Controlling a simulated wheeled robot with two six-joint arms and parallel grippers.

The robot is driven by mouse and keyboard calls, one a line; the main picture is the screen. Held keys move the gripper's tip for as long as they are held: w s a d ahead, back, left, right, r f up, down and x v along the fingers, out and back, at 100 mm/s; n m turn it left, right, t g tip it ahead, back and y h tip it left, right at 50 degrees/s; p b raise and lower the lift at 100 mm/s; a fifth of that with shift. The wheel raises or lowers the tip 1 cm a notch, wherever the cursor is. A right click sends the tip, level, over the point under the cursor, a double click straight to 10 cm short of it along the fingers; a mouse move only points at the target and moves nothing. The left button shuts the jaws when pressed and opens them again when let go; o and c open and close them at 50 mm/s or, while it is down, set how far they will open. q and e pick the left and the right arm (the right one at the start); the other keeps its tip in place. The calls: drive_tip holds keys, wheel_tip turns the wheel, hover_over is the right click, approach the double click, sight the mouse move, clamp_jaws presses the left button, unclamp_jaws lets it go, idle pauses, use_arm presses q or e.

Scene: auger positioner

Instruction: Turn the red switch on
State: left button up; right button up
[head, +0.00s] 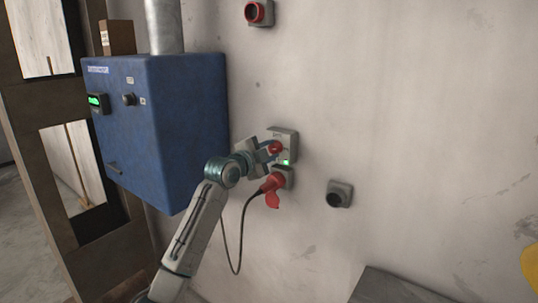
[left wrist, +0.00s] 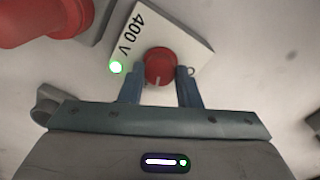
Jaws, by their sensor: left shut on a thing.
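The red switch (left wrist: 160,67) is a round red knob with a pale mark on its edge, on a light plate marked 400 V (left wrist: 132,37). In the head view the red knob (head: 275,147) shows on a grey wall box. A green lamp (left wrist: 116,67) is lit on the plate; it also shows in the head view (head: 286,162). My left gripper (left wrist: 160,75) has its two blue fingers on either side of the knob and is shut on it. My right gripper is in neither view.
A red plug (head: 271,185) with a dark cable sits in a socket just below the switch box. A blue cabinet (head: 165,130) with a green display stands at the left. The wall at right is mostly clear.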

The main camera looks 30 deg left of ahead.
use_arm(q)
drive_tip(key=m, duration=0.3)
drive_tip(key=shift+f+b, duration=0.1)
drive_tip(key=shift+b, duration=0.2)
drive_tip(key=shift+m, duration=0.4)
drive_tip(key=o, duration=1)
